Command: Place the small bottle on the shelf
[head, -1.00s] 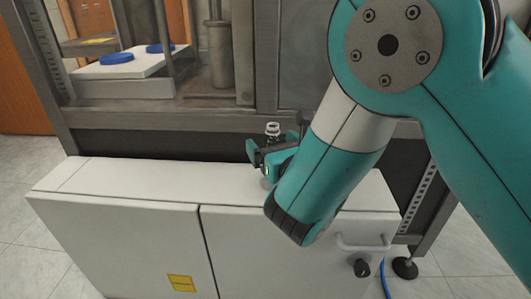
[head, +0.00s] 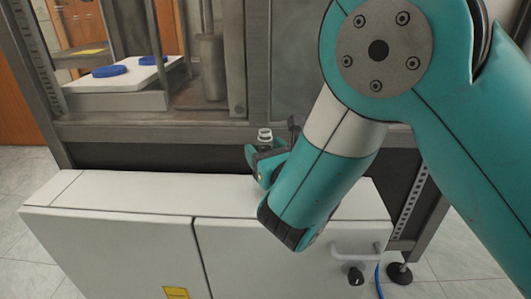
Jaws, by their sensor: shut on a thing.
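The small bottle shows only as a clear, ringed neck (head: 264,136) above my gripper in the head view. Its body is hidden behind my gripper. My gripper (head: 266,158) is shut on the bottle and holds it upright above the back part of the white cabinet top. The cabinet top (head: 130,193) is a long, narrow, bare white surface and may be the shelf; I cannot tell for sure.
A metal frame (head: 150,130) stands behind the cabinet. Inside it are a white block (head: 110,98) with blue discs (head: 109,71) and a grey cylinder (head: 212,65). The cabinet top is clear to the left of my gripper. A handle (head: 356,252) sticks out at the right front.

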